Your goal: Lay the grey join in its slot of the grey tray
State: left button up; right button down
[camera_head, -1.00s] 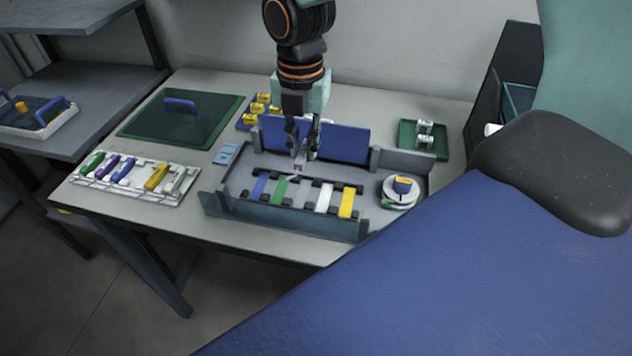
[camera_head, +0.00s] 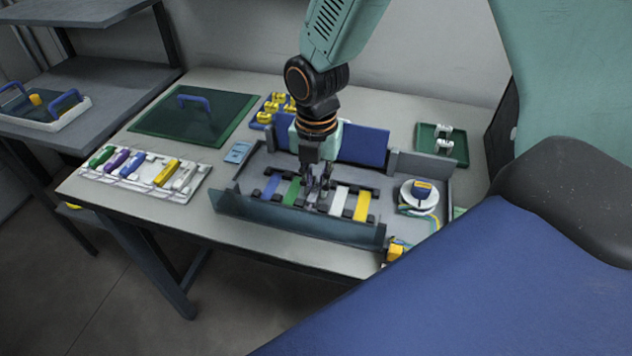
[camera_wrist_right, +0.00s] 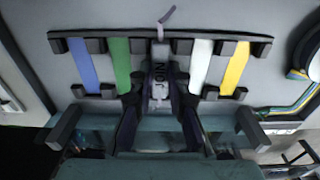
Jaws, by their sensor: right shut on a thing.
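The grey tray (camera_head: 260,163) stands mid-table, with blue, green, white and yellow strips seated across black holders. The right gripper (camera_head: 318,186) is pointed down over the gap between the green strip (camera_head: 292,193) and the white strip (camera_head: 339,202). In the right wrist view, the right gripper (camera_wrist_right: 157,88) is shut on the grey join (camera_wrist_right: 158,72), a narrow grey piece with dark lettering. The join lines up with the gap between the green and white strips. A thin grey tail sticks out past the rear holder bar. I cannot tell whether the join touches the slot floor. The left gripper is out of view.
A white rack (camera_head: 145,176) of coloured pieces and a green mat with a blue handle (camera_head: 195,102) lie left. A round white spool (camera_head: 419,196) sits in the tray's right end. A green dish (camera_head: 427,143) stands at back right. The tray's front wall (camera_head: 300,222) rises close to the gripper.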

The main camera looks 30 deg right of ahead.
aim_at(316, 189)
jog(key=shift+s+a, duration=0.1)
jog(key=shift+s, duration=0.15)
jog(key=c, duration=1.7)
grip_release()
jog(key=o, duration=0.4)
jog(key=shift+w+f, duration=0.2)
jog(key=shift+s+r, duration=0.1)
notch_tip(316, 189, up, 12)
jog(key=p, duration=0.3)
jog(key=shift+r+p, duration=0.2)
jog(key=shift+p, duration=0.1)
